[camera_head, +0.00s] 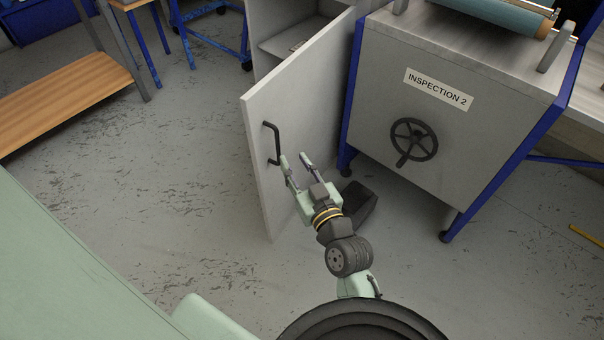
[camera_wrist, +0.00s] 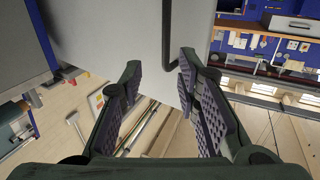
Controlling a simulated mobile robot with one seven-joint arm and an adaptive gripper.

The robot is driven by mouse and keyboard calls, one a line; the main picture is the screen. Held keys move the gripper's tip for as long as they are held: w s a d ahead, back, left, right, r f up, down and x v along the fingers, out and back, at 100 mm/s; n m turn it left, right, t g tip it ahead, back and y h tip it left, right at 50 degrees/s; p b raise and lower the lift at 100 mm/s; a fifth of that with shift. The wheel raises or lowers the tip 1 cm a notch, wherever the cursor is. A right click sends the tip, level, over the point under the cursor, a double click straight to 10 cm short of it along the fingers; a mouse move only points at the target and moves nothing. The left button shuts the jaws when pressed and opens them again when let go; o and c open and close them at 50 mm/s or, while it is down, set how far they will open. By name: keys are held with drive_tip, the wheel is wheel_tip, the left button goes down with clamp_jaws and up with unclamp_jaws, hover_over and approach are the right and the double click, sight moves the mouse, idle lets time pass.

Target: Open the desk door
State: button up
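The grey desk door (camera_head: 300,110) stands swung out from the cabinet (camera_head: 265,25), whose inside shelf shows behind it. A black bar handle (camera_head: 270,143) is on the door's outer left part. My gripper (camera_head: 295,158) is by the lower end of the handle, in front of the door, with its fingers apart and nothing held. In the wrist view, the door (camera_wrist: 110,35) fills the top middle and the handle (camera_wrist: 168,35) ends near the right fingertip of my open gripper (camera_wrist: 160,72). I cannot tell whether that finger touches the handle.
The inspection machine (camera_head: 385,90) with a handwheel (camera_head: 414,141) and blue legs stands right of the door. A wooden bench (camera_head: 65,95) is at the upper left. The floor (camera_head: 190,170) left of the door is clear.

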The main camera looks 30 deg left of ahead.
drive_tip(key=shift+v, duration=1.6)
